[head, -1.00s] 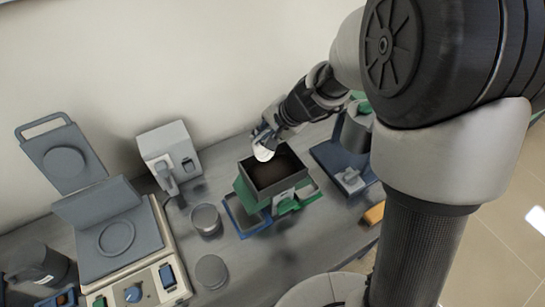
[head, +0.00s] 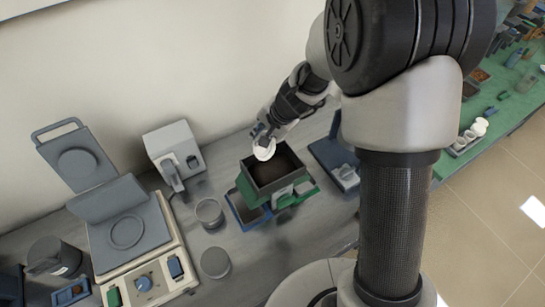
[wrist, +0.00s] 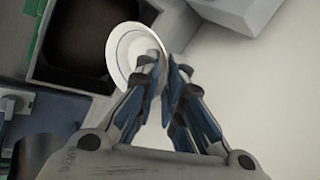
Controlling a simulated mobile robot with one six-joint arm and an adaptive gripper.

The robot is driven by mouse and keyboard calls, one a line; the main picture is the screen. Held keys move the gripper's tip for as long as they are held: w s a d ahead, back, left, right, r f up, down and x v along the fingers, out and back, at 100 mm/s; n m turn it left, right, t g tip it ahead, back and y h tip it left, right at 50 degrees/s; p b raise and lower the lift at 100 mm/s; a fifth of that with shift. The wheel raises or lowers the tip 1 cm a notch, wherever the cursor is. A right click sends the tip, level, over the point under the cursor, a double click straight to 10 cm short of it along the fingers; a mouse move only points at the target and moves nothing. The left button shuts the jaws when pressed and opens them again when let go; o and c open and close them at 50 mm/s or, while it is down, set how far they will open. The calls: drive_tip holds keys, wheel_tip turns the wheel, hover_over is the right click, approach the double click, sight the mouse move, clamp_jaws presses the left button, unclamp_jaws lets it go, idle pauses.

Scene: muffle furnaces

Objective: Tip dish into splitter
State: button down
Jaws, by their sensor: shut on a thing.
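The white dish (head: 264,150) is in my gripper (head: 268,136), held by its rim and tilted steeply, at the back-left edge of the splitter's open top. In the wrist view the dish (wrist: 127,48) shows its pale inside with a thin dark ring, and I see no material in it. My gripper (wrist: 165,68) is shut on its rim. The splitter (head: 246,190) is a green box with a dark square hopper; its interior looks dark brown.
A blue tray (head: 238,213) sits at the splitter's front-left. Two round grey containers (head: 209,212) (head: 215,263) stand left of it. A grey device (head: 173,150) is behind left, a balance-like device (head: 133,235) farther left, and a blue-based device (head: 335,160) close right.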

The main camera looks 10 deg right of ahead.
drive_tip(key=shift+w+a+f+g+h+p, duration=0.1)
drive_tip(key=shift+w+a+g+h+p, duration=0.2)
drive_tip(key=shift+p, duration=2.2)
drive_tip(key=shift+w+a+f+g+h+p, duration=0.1)
drive_tip(key=shift+g+h+p, duration=0.3)
drive_tip(key=shift+p, duration=2.1)
drive_tip(key=p, duration=0.5)
drive_tip(key=shift+w+a+p, duration=0.2)
drive_tip(key=shift+w+p, duration=0.1)
drive_tip(key=shift+p, duration=0.1)
drive_tip(key=p, duration=0.6)
drive_tip(key=shift+a+f+g+h, duration=0.15)
drive_tip(key=shift+g+h, duration=0.25)
drive_tip(key=shift+f+p, duration=0.2)
drive_tip(key=shift+p, duration=0.25)
drive_tip(key=shift+a+f, duration=0.1)
drive_tip(key=shift+a, duration=0.05)
drive_tip(key=shift+w+a+f+g+h+p, duration=0.15)
drive_tip(key=shift+w+g+h+p, duration=0.2)
drive_tip(key=shift+g+h, duration=0.15)
drive_tip(key=shift+s, duration=0.1)
